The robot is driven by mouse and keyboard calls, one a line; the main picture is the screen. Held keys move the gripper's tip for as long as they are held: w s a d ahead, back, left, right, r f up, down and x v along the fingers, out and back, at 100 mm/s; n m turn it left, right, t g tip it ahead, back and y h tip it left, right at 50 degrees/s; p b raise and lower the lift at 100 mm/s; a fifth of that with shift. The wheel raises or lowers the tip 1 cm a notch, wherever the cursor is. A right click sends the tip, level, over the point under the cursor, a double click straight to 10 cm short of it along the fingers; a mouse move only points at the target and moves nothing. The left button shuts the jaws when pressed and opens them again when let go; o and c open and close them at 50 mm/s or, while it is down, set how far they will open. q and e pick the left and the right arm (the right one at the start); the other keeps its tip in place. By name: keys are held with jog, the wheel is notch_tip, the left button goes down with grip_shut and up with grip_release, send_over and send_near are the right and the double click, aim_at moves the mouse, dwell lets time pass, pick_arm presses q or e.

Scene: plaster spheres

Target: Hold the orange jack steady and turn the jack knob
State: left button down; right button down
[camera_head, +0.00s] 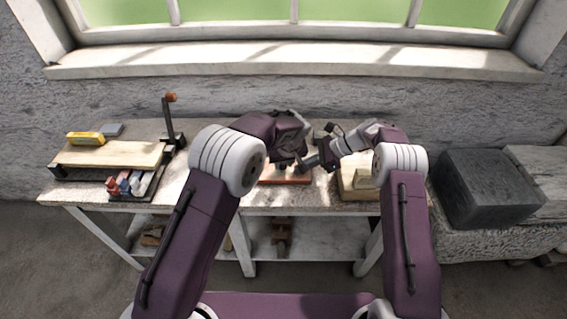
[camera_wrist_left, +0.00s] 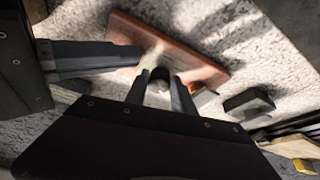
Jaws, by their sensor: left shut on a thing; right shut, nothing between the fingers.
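The orange jack's flat base (camera_head: 285,180) lies on the worktable below my two grippers. In the left wrist view the orange base (camera_wrist_left: 205,70) shows with a pale post rising from it. My left gripper (camera_wrist_left: 162,88) is shut on the jack, with a finger on each side of the post. It also shows from behind in the head view (camera_head: 287,163). My right gripper (camera_head: 309,163) is shut and empty, its tip close beside the jack's post from the right. It also enters the left wrist view (camera_wrist_left: 135,54) from the left. I cannot make out the knob clearly.
At the left are a wooden board (camera_head: 105,155), a yellow block (camera_head: 85,138), an upright lever with an orange tip (camera_head: 170,98) and several small tubes (camera_head: 130,184). A wooden block (camera_head: 352,188) stands right of the jack. A dark box (camera_head: 485,187) is further right. The wall and window sill are behind.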

pick_arm(q)
jog(key=shift+s+a+f, duration=0.1)
jog(key=shift+a+f, duration=0.1)
jog(key=shift+f, duration=0.1)
jog(key=c, duration=1.1)
grip_release()
jog(key=shift+r, duration=0.15)
jog(key=shift+d+r, duration=0.1)
jog(key=shift+r, duration=0.1)
jog(key=v, duration=1.2)
jog(key=shift+s, duration=0.45)
